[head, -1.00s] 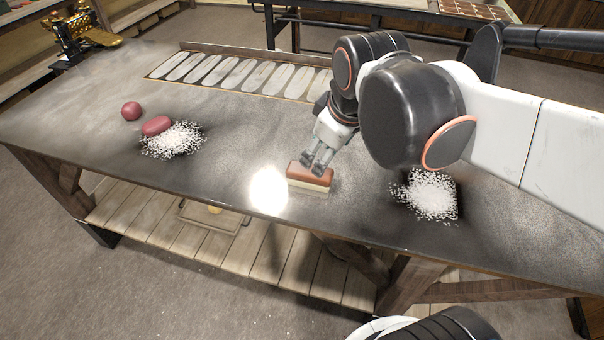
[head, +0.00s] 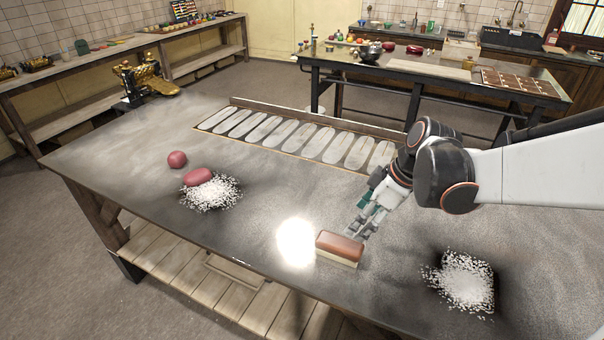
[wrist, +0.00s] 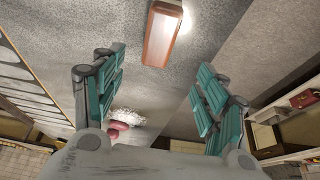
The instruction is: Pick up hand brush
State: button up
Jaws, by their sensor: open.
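The hand brush (head: 340,245) lies on the near part of the dark table, with a reddish-brown wooden back on top and pale bristles below. In the wrist view the brush (wrist: 162,35) shows at the top middle, beyond the fingertips. My gripper (head: 362,222) is just behind and to the right of the brush in the head view, pointing down toward it. In the wrist view my gripper (wrist: 155,72) has its two teal-padded fingers spread wide, with nothing between them. The brush is apart from the fingers.
The table (head: 260,190) has white powder piles at left (head: 210,193) and right (head: 465,283). A red ball (head: 177,159) and a red lump (head: 198,176) lie at left. A slotted plate (head: 300,138) runs along the back. Table around the brush is clear.

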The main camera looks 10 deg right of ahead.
aim_at(341, 242)
jog(key=b+x, duration=0.2)
jog(key=x, duration=0.6)
jog(key=shift+f, duration=0.2)
jog(key=shift+b+x, duration=1.35)
jog(key=shift+x, duration=1.25)
jog(key=shift+d, duration=0.25)
jog(key=shift+f, duration=0.25)
jog(key=shift+c, duration=0.6)
jog(key=c, duration=1.2)
jog(key=shift+o, duration=0.2)
jog(key=shift+r, duration=0.1)
notch_tip(341, 242, up, 20)
jog(key=p, duration=0.6)
jog(key=shift+s+r, duration=0.15)
jog(key=shift+r, duration=0.05)
